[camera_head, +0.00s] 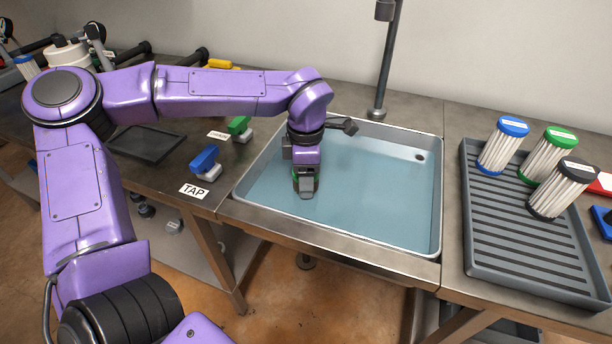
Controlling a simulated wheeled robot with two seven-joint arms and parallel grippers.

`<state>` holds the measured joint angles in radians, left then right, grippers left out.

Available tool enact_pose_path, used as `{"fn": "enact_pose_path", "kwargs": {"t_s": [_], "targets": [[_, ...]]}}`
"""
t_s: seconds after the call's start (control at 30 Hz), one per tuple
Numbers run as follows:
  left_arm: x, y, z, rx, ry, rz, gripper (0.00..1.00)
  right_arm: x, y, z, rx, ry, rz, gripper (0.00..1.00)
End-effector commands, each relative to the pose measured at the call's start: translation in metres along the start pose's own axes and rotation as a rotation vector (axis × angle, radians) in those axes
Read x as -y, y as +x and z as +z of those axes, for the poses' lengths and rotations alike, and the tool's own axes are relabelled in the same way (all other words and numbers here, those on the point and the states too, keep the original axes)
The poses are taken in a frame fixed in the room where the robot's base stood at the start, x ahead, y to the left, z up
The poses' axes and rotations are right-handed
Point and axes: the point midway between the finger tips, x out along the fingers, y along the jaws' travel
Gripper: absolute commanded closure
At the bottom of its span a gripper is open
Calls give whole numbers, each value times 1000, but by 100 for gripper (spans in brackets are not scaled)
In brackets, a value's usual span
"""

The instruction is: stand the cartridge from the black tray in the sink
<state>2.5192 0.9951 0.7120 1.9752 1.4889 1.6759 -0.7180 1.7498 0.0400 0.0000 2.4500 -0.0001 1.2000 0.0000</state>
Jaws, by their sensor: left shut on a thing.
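The black tray (150,144) lies on the bench at the left and looks empty. The sink (385,195) is a metal-rimmed basin in the middle, with a blue-grey, watery-looking inside. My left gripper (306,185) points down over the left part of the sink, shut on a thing. A small bit of green (296,178) shows at its fingers, likely the cartridge's cap. The fingers hide the rest, so I cannot tell whether it touches the sink bottom. My right gripper is not in view.
A grey ribbed rack (482,255) at the right holds cartridges with blue (513,127), green (560,138) and black (577,170) caps. A blue valve handle (204,159) and a green one (238,125) stand left of the sink. The sink's right half is clear.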

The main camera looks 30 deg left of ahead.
Motion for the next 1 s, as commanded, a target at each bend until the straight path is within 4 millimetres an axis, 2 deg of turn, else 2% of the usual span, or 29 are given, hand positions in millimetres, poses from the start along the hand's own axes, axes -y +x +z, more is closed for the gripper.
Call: {"fn": "enact_pose_path", "kwargs": {"t_s": [0.1,0.13,0.2,0.53,0.67,0.9,1.0], "targets": [[0,3,0,0,0,0,73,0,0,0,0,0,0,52],[0,3,0,0,0,0,28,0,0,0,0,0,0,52],[0,3,0,0,0,0,12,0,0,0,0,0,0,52],[0,-3,0,1,0,1,12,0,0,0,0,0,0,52],[-1,-30,0,2,-1,4,12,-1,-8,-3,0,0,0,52],[-1,-91,0,1,-2,3,12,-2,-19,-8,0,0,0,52],[-1,-109,0,0,-1,3,12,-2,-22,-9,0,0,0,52]]}}
